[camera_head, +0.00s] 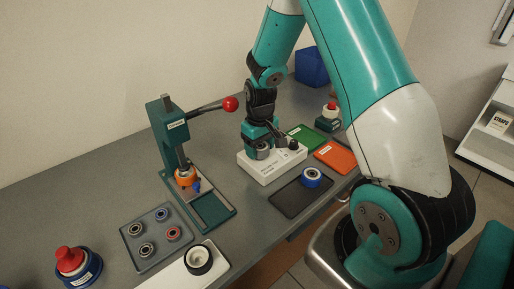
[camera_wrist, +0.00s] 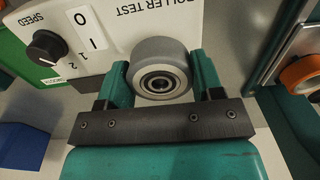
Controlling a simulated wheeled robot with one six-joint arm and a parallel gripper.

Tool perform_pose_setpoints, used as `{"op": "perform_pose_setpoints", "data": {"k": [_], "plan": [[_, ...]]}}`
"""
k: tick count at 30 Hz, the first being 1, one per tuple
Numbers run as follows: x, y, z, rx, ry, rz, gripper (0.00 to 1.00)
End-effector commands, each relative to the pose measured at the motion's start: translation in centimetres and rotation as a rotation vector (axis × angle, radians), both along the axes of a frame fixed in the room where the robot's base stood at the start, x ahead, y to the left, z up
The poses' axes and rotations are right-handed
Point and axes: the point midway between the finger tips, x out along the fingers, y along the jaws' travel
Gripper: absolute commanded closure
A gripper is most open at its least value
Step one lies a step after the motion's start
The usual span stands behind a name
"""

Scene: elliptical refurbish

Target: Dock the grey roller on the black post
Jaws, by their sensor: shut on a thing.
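The grey roller (camera_wrist: 160,57) has a bearing in its centre. My gripper (camera_wrist: 162,84) is shut on it, with one teal finger on each side. In the head view the roller (camera_head: 262,151) is upright at the left part of the white roller test box (camera_head: 272,172), under my gripper (camera_head: 262,142). The box also shows in the wrist view (camera_wrist: 110,28), with a black speed knob and a 0/1 switch. No black post is visible; the roller and gripper may hide it. I cannot tell whether the roller touches the box.
A teal press (camera_head: 166,140) with a red-balled lever stands left of the box. A grey tray (camera_head: 157,237) of bearings is at front left. A black tray (camera_head: 290,197) holds a blue roller (camera_head: 311,177). Green (camera_head: 306,138) and orange (camera_head: 336,155) trays lie to the right.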

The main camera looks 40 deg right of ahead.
Motion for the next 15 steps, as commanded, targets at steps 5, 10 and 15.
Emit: {"op": "perform_pose_setpoints", "data": {"k": [5, 10, 15], "plan": [[0.01, 0.0, -0.4, 0.0, 0.0, 0.0, 0.66], [0.02, 0.0, -0.74, 0.0, -0.001, 0.0, 0.66], [0.02, 0.0, -1.08, 0.0, -0.001, 0.0, 0.66]]}}
